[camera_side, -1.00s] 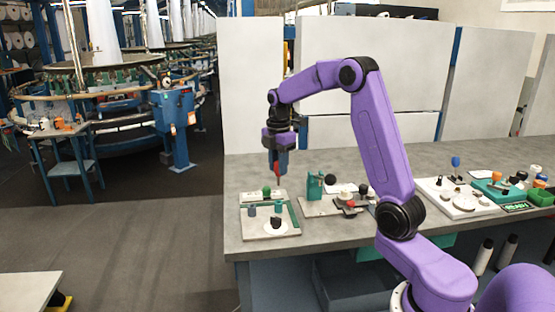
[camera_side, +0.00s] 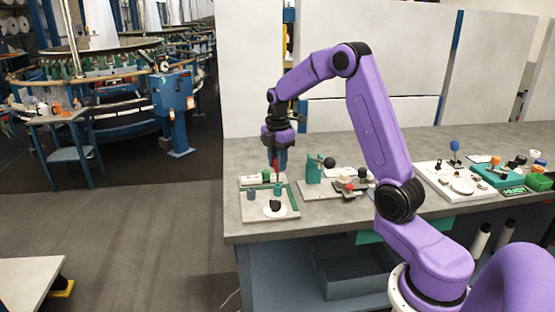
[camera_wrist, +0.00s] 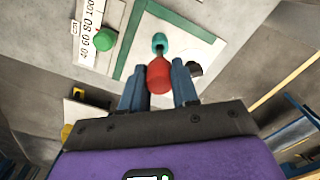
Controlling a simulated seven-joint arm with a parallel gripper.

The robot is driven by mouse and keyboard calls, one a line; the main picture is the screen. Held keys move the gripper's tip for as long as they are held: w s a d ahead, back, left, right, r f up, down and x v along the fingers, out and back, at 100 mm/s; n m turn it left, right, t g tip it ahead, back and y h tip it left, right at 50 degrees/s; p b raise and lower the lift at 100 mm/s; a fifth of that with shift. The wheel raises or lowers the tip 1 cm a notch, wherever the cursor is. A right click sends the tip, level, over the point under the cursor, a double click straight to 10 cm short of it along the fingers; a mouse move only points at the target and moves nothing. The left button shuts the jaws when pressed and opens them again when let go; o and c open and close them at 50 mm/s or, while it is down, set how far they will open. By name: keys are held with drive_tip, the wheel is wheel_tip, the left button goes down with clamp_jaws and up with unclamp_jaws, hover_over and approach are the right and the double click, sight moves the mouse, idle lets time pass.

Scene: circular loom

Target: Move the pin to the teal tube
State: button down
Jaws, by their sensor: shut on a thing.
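My gripper (camera_side: 277,166) is shut on the red pin (camera_wrist: 158,76), whose rounded red body sits between the blue fingers in the wrist view. The teal tube (camera_side: 278,189) stands upright on the small board (camera_side: 247,214) at the left end of the bench. My gripper and the pin are just above the tube in the side view. In the wrist view, the open teal tube (camera_wrist: 159,43) lies straight beyond the pin, close to it. I cannot tell whether the pin's lower end touches the tube or enters it.
A green knob (camera_side: 266,175) is on the labelled strip behind the tube. A grey tube (camera_side: 251,195) and a black knob on a white disc (camera_side: 275,207) share the board. A green block (camera_side: 314,170) on another board stands to the right.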

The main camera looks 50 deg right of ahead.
sight(277, 173)
drive_tip(key=shift+f, duration=0.95)
drive_tip(key=shift+f, duration=1.25)
drive_tip(key=c, duration=0.8)
unclamp_jaws()
drive_tip(key=shift+f, duration=0.1)
wheel_tip(277, 173, up, 18)
drive_tip(key=shift+f, duration=0.25)
